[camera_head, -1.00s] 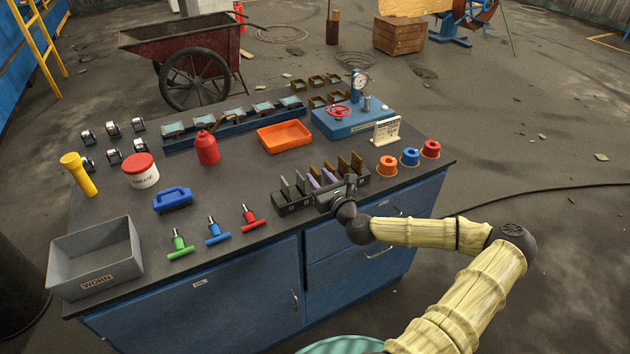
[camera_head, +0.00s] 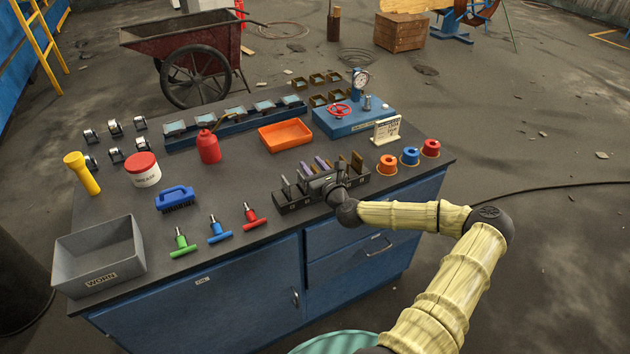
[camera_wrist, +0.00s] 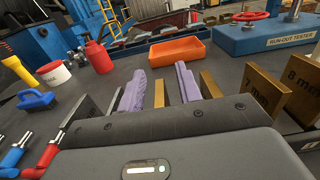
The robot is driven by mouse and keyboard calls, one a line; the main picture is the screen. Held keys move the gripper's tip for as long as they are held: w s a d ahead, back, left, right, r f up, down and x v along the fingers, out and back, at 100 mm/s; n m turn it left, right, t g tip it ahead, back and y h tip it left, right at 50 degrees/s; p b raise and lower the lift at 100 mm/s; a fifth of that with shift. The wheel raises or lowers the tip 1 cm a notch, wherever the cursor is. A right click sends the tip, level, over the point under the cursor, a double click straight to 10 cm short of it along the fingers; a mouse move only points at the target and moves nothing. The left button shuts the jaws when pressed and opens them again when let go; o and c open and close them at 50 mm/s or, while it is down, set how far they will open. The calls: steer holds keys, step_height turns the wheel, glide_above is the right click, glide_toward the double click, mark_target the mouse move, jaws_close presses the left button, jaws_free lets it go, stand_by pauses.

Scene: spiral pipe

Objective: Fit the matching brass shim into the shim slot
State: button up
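A black rack (camera_head: 285,205) near the table's front edge holds several upright shims. Grey shims (camera_head: 287,188) stand at its left end and brass shims (camera_head: 357,162) at its right. In the wrist view, the two right brass shims read 7 mm (camera_wrist: 262,92) and 8 mm (camera_wrist: 298,92). My gripper (camera_head: 322,164) is over the middle of the rack. Its lavender fingers (camera_wrist: 160,84) are apart, with a narrow brass shim (camera_wrist: 158,93) showing between them; another brass edge shows against the right finger. Contact cannot be told. I cannot identify the shim slot.
Left of the rack lie red (camera_head: 250,216), blue (camera_head: 219,231) and green (camera_head: 182,243) T-handled tools. A grey bin (camera_head: 96,262) labelled WORN stands front left. Behind are an orange tray (camera_head: 286,136) and the blue run-out tester (camera_head: 350,120). Coloured bushings (camera_head: 410,156) sit right.

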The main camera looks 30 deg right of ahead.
jaws_close()
steer(key=shift+r, duration=0.1)
stand_by(0.3)
step_height(320, 180, up, 10)
stand_by(0.5)
steer(key=shift+w, duration=0.1)
stand_by(0.4)
